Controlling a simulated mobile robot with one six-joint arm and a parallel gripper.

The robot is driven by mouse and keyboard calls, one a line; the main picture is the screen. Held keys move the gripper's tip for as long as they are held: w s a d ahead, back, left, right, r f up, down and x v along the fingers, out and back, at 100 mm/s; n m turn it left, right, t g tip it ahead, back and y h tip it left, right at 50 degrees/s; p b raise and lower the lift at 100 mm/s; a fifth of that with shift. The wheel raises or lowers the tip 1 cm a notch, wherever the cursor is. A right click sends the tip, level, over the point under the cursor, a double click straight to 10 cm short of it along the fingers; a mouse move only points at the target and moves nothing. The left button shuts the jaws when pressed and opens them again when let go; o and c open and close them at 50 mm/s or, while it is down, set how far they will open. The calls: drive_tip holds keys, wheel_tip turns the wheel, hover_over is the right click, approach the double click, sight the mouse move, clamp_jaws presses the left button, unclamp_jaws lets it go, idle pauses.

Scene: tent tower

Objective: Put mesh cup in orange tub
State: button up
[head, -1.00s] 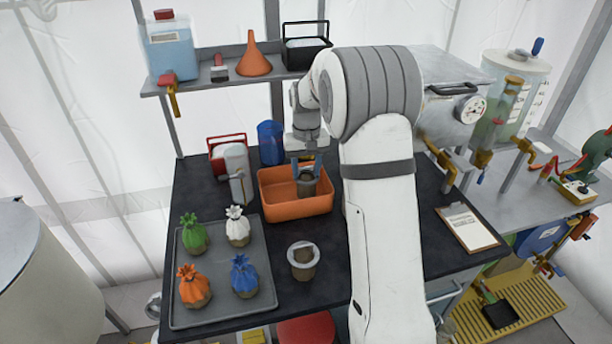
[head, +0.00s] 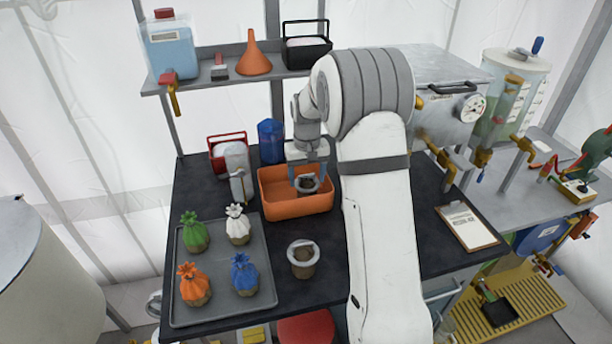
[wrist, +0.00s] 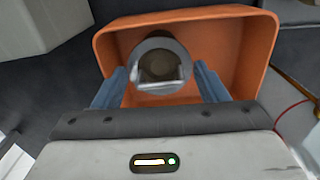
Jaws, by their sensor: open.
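A mesh cup (head: 307,184) with a grey rim and brownish inside is in the orange tub (head: 296,208), toward its right side. It also shows in the wrist view (wrist: 160,65), inside the tub (wrist: 245,50); its base is hidden. My gripper (head: 308,172) is over the tub with a finger on each side of the cup. In the wrist view my gripper (wrist: 160,78) is open, with gaps between the blue fingers and the cup. A second similar cup (head: 303,259) stands on the dark bench in front of the tub.
A grey tray (head: 215,262) with several tied pouches lies left of the second cup. A red-handled container (head: 232,160) and a blue cylinder (head: 271,142) stand behind the tub. A shelf (head: 205,84) is above. A clipboard (head: 466,226) lies at right, with clear bench around it.

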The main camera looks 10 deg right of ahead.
drive_tip(key=shift+r, duration=0.1)
wheel_tip(320, 180, up, 11)
drive_tip(key=s+a+r, duration=0.1)
drive_tip(key=s+r, duration=0.3)
drive_tip(key=s, duration=0.4)
drive_tip(key=s+a+f+t, duration=0.1)
drive_tip(key=s+f, duration=0.1)
drive_tip(key=s, duration=1)
drive_tip(key=s+a+f+t, duration=0.1)
drive_tip(key=s+t, duration=0.1)
drive_tip(key=s, duration=1)
drive_tip(key=shift+a+f+b, duration=0.15)
drive_tip(key=shift+f+b, duration=0.2)
drive_tip(key=shift+b, duration=0.05)
